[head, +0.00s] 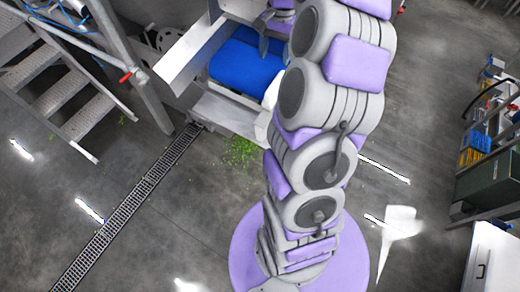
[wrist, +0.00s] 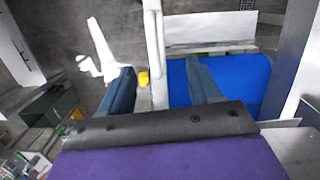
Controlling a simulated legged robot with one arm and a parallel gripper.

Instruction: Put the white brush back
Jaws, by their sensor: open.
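My gripper (wrist: 158,66) is open, its two dark blue fingers spread in the wrist view. A white bar (wrist: 156,42) runs up between them in that picture; I cannot tell whether it is the white brush's handle or part of the machine, or whether it touches a finger. In the head view my gripper (head: 268,28) is above the blue surface (head: 240,62) of a pale metal machine, partly hidden by my arm. No brush head can be made out clearly. A white shape (head: 398,224) shows on the floor at right; I cannot tell what it is.
Metal steps (head: 75,100) with a railing stand at left. A floor drain grate (head: 125,210) runs diagonally. Green scraps (head: 240,152) lie on the floor below the machine. A loaded shelf (head: 490,140) and a white cabinet (head: 492,262) stand at right. Floor between is mostly clear.

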